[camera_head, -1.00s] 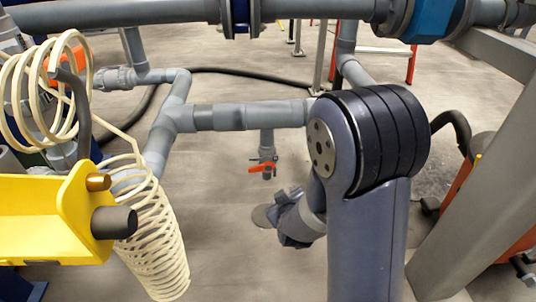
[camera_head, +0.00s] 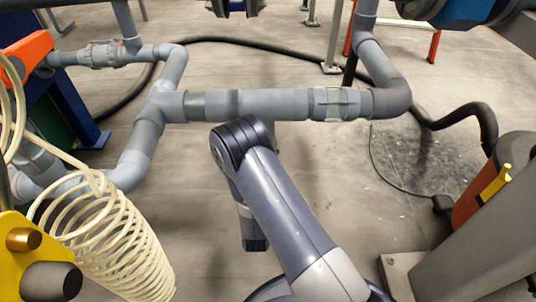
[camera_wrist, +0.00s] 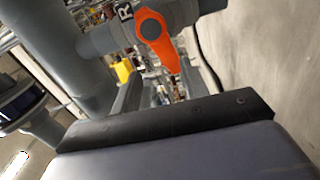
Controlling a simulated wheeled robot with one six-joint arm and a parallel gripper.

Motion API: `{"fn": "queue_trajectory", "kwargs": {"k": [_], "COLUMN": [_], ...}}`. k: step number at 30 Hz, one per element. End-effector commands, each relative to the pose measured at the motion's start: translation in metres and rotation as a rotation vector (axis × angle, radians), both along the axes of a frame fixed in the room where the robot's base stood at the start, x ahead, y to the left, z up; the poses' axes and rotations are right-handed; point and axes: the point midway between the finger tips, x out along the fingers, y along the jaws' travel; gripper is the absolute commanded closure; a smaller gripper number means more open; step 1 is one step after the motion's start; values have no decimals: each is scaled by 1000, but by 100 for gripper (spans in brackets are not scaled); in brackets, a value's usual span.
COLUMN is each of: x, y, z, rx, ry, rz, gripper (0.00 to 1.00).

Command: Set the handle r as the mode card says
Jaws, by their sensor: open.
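In the wrist view, an orange handle (camera_wrist: 159,42) sits on a grey valve body. Its round hub is at the top, and its lever points down and slightly right in that picture. A white tag with the letter R (camera_wrist: 125,12) is on the grey body beside the hub. My gripper (camera_wrist: 168,84) is open; its two grey fingers reach toward the handle, with the lever's tip seen between them. I cannot tell the gap left or any contact. In the head view my arm hides the handle and the gripper. I cannot make out a mode card.
A grey pipe (camera_head: 260,104) crosses above my arm in the head view. A cream coiled hose (camera_head: 110,245) and a yellow bracket (camera_head: 20,238) stand at left. An orange drum (camera_head: 475,195) and a grey post (camera_head: 470,245) are at right.

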Motion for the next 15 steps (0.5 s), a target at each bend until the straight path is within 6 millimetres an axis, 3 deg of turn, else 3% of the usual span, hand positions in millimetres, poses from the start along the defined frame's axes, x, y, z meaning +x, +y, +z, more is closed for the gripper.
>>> {"fn": "queue_trajectory", "kwargs": {"k": [8,15], "x": [0,50], "y": [-2,-4], "z": [-8,-12], "rx": [-260,-270], "ry": [12,6], "rz": [0,-5], "gripper": [57,57]}}
